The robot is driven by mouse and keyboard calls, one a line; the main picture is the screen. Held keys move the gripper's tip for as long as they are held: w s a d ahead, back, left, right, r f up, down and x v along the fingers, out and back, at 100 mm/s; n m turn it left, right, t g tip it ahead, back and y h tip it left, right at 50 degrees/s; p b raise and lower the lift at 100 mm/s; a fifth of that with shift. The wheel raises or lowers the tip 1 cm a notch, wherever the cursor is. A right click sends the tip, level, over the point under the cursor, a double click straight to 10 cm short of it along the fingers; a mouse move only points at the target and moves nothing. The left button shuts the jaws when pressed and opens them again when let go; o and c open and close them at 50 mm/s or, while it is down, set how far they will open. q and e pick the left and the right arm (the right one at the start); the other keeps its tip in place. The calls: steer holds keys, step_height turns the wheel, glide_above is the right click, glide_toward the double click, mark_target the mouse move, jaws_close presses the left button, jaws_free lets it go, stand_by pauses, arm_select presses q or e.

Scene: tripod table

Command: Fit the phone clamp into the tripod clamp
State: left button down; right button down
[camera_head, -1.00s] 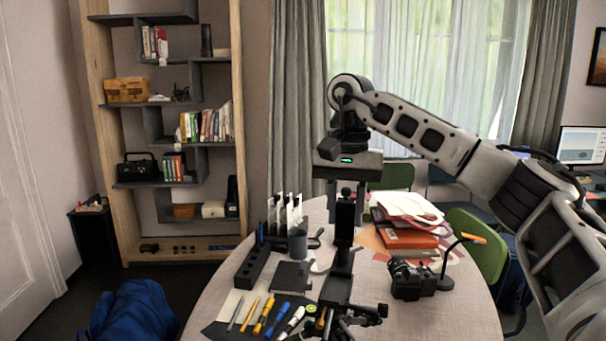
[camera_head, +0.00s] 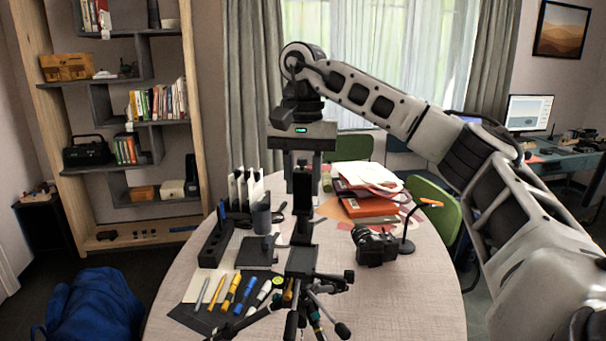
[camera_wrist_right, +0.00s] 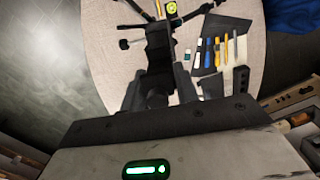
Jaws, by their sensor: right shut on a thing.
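My right gripper (camera_head: 301,172) points straight down over the table, shut on the black phone clamp (camera_head: 301,212). The phone clamp is upright, directly above the tripod's head. The black tripod (camera_head: 303,262) stands near the table's front edge, with its legs spread at the bottom of the head view. The dark parts overlap, so I cannot tell whether the phone clamp sits in the tripod clamp or just above it. In the right wrist view the phone clamp (camera_wrist_right: 159,45) extends from between the fingers toward the tripod legs (camera_wrist_right: 132,22). My left gripper is not in view.
Pens and markers (camera_head: 232,290) lie on a dark mat left of the tripod. A black organizer (camera_head: 216,243) and a cup (camera_head: 261,218) stand behind them. A camera (camera_head: 374,246) and a stack of books and papers (camera_head: 368,190) are at right. Tabletop at front right is clear.

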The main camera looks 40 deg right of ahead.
mark_target(303, 205)
steer(key=shift+f+b, duration=0.8)
steer(key=shift+f, duration=0.95)
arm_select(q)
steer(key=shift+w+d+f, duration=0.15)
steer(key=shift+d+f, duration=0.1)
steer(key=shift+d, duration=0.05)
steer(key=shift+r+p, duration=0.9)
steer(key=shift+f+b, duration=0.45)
arm_select(e)
steer(key=shift+f, duration=0.85)
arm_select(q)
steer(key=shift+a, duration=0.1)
arm_select(e)
steer(key=c, duration=1)
jaws_free()
steer(key=shift+o, duration=0.2)
